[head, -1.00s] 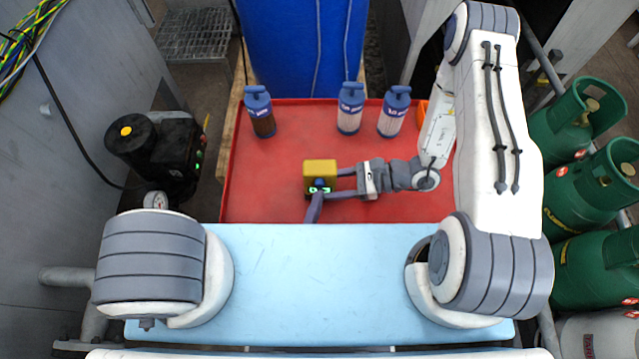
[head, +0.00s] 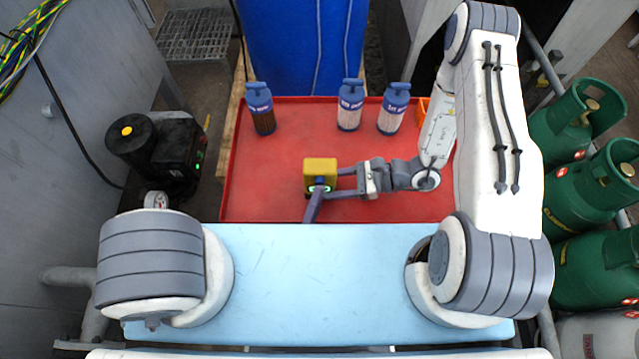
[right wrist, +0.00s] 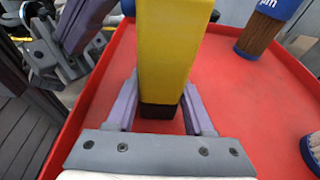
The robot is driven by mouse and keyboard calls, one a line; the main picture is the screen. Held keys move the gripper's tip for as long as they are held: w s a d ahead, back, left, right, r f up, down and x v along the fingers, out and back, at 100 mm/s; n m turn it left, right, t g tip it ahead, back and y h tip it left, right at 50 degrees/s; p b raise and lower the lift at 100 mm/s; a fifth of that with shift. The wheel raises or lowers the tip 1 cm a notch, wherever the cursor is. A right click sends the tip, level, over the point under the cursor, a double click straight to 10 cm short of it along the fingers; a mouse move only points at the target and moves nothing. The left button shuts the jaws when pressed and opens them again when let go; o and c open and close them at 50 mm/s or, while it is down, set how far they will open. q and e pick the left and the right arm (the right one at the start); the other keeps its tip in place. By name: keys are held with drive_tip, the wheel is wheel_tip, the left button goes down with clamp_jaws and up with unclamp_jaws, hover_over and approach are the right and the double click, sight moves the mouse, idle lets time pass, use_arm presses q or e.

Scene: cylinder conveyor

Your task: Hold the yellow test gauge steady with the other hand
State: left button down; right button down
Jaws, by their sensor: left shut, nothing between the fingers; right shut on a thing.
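The yellow test gauge (head: 320,166) is a small block with a dark lower part and a green light on its near side, at the middle of the red tray. My right gripper (head: 338,182) reaches it from the right and is shut on it. In the right wrist view the gauge (right wrist: 165,50) stands between its two purple fingers. My left gripper (head: 318,190) is shut with nothing between its fingers. Its purple fingers come up from the near side to the gauge's front and cover part of it; I cannot tell whether they touch. The rest of that arm is mostly hidden.
Three blue-capped cylinders stand at the tray's back: a brown one (head: 261,112) at left, two pale ones (head: 350,108) (head: 393,110) at right. The red tray (head: 250,185) is clear left of the gauge. A black machine (head: 165,155) stands left, green gas bottles (head: 585,185) right.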

use_arm(q)
drive_tip(key=shift+w+f, duration=0.15)
drive_tip(key=shift+f, duration=0.35)
use_arm(e)
drive_tip(key=shift+s+f, duration=0.25)
drive_tip(key=shift+s, duration=0.05)
use_arm(q)
drive_tip(key=shift+s+d+f, duration=0.1)
drive_tip(key=shift+s+f, duration=0.05)
drive_tip(key=shift+s, duration=0.3)
use_arm(e)
drive_tip(key=shift+w, duration=0.1)
use_arm(q)
drive_tip(key=shift+s+f, duration=0.15)
use_arm(e)
drive_tip(key=shift+w, duration=0.2)
drive_tip(key=shift+w, duration=0.15)
use_arm(q)
drive_tip(key=s, duration=0.5)
drive_tip(key=shift+r, duration=0.2)
